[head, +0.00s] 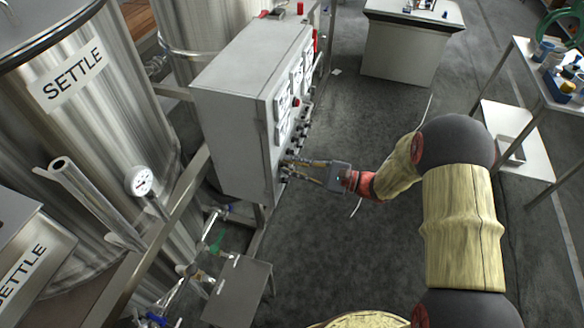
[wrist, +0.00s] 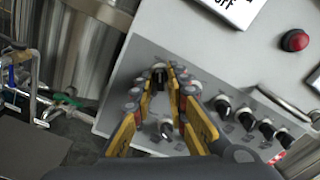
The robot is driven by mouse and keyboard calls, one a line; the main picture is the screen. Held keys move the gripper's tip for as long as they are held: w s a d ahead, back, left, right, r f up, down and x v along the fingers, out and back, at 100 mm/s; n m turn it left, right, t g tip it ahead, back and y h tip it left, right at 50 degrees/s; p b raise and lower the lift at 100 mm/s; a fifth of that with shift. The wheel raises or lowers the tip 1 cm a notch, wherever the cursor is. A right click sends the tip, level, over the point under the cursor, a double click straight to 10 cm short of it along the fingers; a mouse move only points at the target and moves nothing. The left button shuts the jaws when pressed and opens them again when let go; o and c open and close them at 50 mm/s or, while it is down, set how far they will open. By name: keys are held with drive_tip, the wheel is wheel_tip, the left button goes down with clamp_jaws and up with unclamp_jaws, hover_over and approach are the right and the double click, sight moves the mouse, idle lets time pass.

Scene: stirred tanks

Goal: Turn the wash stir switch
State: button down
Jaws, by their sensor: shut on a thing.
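A grey control cabinet (head: 232,115) stands left of centre in the head view, with switches along the lower part of its front panel. My gripper (head: 287,168) reaches in from the right and its fingertips are at the lower near end of that panel. In the wrist view my gripper (wrist: 161,80) has its yellow-sided fingers on both sides of a black switch knob (wrist: 159,73) and is shut on it. The fingertips partly hide this knob. Its label cannot be read, so I cannot confirm it is the wash stir switch.
Several black knobs (wrist: 246,117) line the panel to the right, below a red button (wrist: 294,40). A tank marked SETTLE (head: 75,75) stands left of the cabinet. The floor (head: 330,240) right of it is clear.

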idle(0.4)
drive_tip(key=c, duration=2)
unclamp_jaws()
drive_tip(key=shift+o, duration=0.2)
drive_tip(key=v, duration=1.2)
